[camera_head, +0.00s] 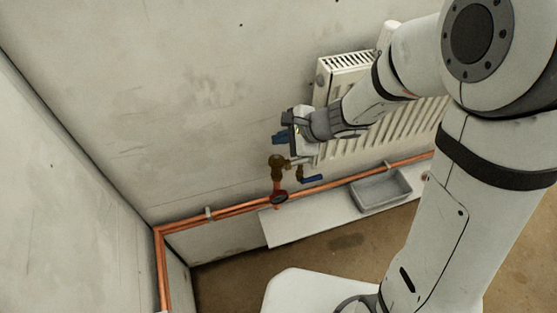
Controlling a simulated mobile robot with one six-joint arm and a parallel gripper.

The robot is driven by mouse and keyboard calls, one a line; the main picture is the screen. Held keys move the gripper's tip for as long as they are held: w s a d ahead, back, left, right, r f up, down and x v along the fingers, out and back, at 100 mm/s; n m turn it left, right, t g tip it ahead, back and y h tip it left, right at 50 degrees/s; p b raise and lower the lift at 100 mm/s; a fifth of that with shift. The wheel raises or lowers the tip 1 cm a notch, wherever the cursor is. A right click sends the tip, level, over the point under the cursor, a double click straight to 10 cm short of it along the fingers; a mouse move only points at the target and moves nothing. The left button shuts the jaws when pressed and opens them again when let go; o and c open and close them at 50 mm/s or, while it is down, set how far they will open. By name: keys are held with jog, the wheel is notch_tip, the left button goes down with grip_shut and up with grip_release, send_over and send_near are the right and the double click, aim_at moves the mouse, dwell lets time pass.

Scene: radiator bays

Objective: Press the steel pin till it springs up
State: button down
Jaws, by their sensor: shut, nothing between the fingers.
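A brass valve body (277,163) stands on the copper pipework at the left end of the radiator. I cannot make out the steel pin; it is hidden or too small to see. My gripper (283,138) is shut and empty, just above the brass valve, with its blue tip end close over the valve's top. I cannot tell whether it touches anything there.
The white radiator (345,67) hangs on the wall behind my arm. A blue lever (312,179) and a dark red-rimmed ring (279,197) sit low by the valve. Copper pipes (235,209) run along the wall. A grey tray (382,191) lies on a white board (290,227).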

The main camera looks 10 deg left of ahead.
aim_at(281, 160)
jog(key=shift+f+b, duration=1.35)
jog(key=shift+f, duration=0.3)
jog(key=shift+f, duration=0.1)
dwell(0.7)
jog(key=shift+s+f+b, duration=0.1)
jog(key=shift+f+b, duration=0.2)
jog(key=shift+b, duration=0.3)
jog(key=shift+f+b, duration=0.35)
jog(key=shift+b, duration=0.1)
dwell(0.3)
dwell(0.4)
jog(key=shift+r+p, duration=0.45)
jog(key=shift+r, duration=0.3)
notch_tip(281, 160, up, 5)
jog(key=p, duration=0.4)
